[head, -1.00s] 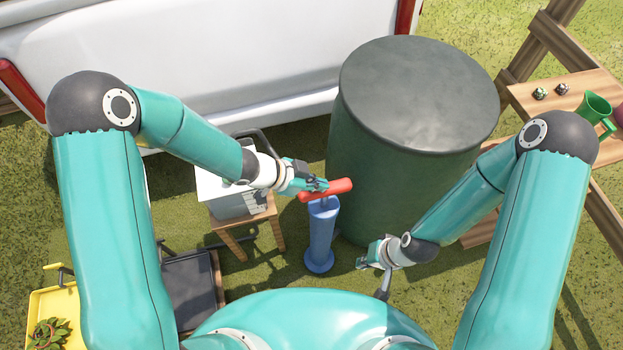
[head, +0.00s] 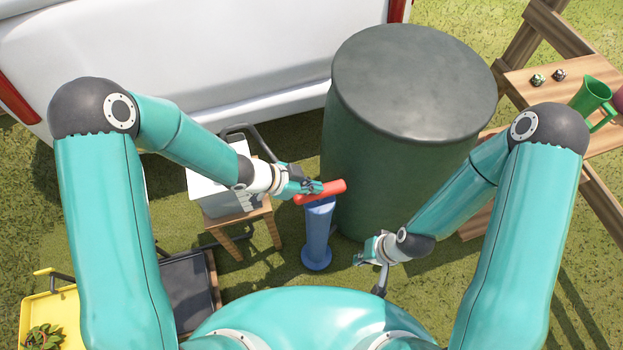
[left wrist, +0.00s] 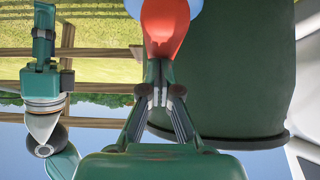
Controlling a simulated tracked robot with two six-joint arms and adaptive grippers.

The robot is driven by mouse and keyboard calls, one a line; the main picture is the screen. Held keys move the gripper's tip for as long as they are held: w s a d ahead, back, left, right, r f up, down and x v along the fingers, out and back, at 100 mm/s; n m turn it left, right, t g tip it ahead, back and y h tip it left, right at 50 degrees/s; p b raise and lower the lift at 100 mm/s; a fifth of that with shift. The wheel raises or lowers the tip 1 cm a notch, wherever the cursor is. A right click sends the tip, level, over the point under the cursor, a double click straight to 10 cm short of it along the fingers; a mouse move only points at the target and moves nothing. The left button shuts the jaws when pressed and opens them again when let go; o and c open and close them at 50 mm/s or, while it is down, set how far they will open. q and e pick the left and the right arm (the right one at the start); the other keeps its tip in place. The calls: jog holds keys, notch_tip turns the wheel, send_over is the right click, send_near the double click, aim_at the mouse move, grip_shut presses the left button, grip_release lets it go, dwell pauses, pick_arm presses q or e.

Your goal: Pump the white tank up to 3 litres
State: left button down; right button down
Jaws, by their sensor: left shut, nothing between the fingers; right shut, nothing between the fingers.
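A blue upright pump (head: 318,235) stands on the grass with a red crossbar handle (head: 333,189) low over its top. My left gripper (head: 318,187) is shut and empty, with its fingertips at the left part of the handle. In the left wrist view the shut fingertips (left wrist: 157,97) are up against the red handle (left wrist: 165,25); contact is hard to tell. The white tank (head: 204,189) stands on a wooden stool, partly hidden by my left arm; its level is unreadable. My right gripper (head: 362,259) is shut and empty, right of the pump's base.
A large dark green barrel (head: 400,160) stands right behind the pump. A white vehicle (head: 250,50) fills the back. A wooden shelf (head: 535,85) with a green jug (head: 590,95) is at right. A yellow tray (head: 60,308) and a dark panel (head: 186,290) lie front left.

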pick_arm(q)
notch_tip(320, 180, up, 4)
jog(key=shift+s+r+p, duration=0.1)
jog(key=shift+p, duration=1.15)
jog(key=p+v, duration=0.2)
jog(key=v, duration=0.7)
jog(key=shift+a, duration=0.3)
jog(key=shift+f, duration=0.3)
